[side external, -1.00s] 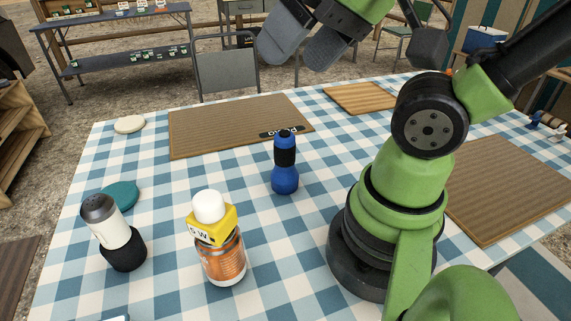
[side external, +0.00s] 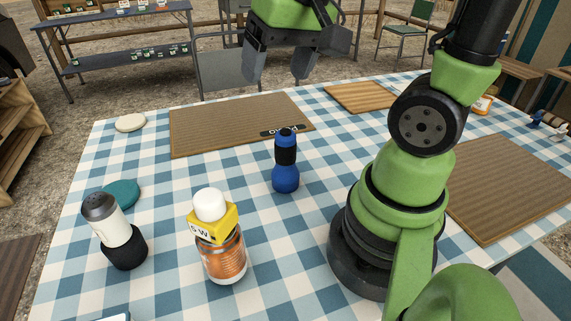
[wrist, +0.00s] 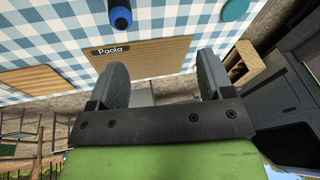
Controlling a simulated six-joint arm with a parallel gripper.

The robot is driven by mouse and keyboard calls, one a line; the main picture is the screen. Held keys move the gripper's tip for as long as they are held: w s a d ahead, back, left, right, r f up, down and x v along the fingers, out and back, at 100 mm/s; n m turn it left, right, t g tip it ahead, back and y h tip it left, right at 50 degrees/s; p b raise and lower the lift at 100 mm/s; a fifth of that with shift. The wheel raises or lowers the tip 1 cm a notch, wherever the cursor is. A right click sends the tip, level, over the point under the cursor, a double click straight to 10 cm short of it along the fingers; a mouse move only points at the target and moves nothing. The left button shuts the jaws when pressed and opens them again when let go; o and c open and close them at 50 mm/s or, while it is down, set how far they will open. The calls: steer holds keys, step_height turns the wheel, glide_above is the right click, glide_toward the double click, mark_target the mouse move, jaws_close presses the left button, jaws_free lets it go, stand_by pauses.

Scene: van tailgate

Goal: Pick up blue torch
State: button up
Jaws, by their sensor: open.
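The blue torch (side external: 285,163) stands upright on the checked tablecloth, with a blue flared base, a black grip and a blue top. It also shows at the top edge of the wrist view (wrist: 120,16), partly cut off. My gripper (side external: 281,70) is open and empty, raised above the far part of the table. It is apart from the torch, higher and farther back in the side view. Its two grey fingers also show in the wrist view (wrist: 164,75).
A glass jar (side external: 223,260) with a yellow block and white piece on top stands front-left of the torch. A white-and-black shaker (side external: 113,232) and a teal disc (side external: 121,194) are farther left. A brown mat (side external: 215,130) lies behind the torch.

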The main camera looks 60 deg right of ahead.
mark_target(285, 131)
steer(key=d+f+g, duration=0.1)
steer(key=d+f, duration=0.1)
steer(key=w+d+f+m+g, duration=0.1)
steer(key=d+f, duration=0.1)
steer(key=f, duration=0.1)
steer(key=w+d+f+m+g, duration=0.1)
steer(key=d+f, duration=0.1)
steer(key=f, duration=0.1)
steer(key=shift+d+g, duration=0.15)
steer(key=shift+g, duration=0.15)
step_height(285, 131, down, 4)
steer(key=shift+f, duration=0.2)
steer(key=shift+s+f, duration=0.1)
steer(key=shift+f, duration=2.8)
jaws_close()
steer(key=shift+r, duration=0.15)
